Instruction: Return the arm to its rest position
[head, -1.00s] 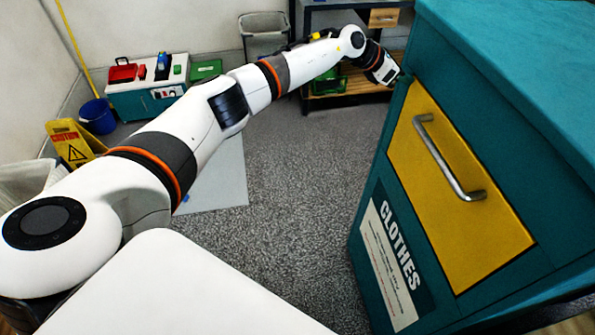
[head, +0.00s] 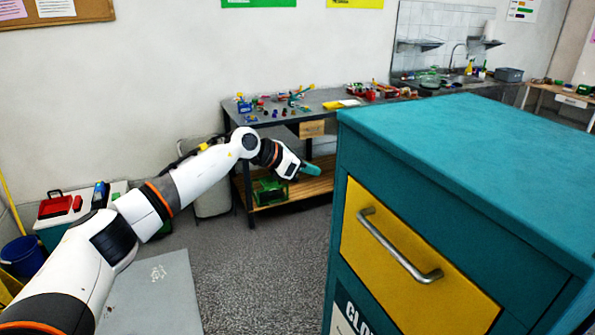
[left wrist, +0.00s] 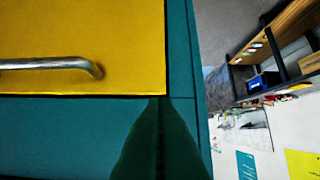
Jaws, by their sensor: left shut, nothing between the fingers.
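My left arm (head: 169,192) reaches from the lower left toward the far left corner of the teal clothes bin. My left gripper (head: 314,170) is shut and empty, just left of the bin in the head view. Its closed fingers also show in the left wrist view (left wrist: 160,125), dark green and pressed together, in front of the bin's teal face. My right gripper is in neither view.
The teal bin (head: 470,135) fills the right side, with a yellow flap (head: 420,280) and a metal handle (head: 398,247). A workbench (head: 330,98) with small items stands behind the gripper. Grey floor (head: 265,260) lies clear left of the bin.

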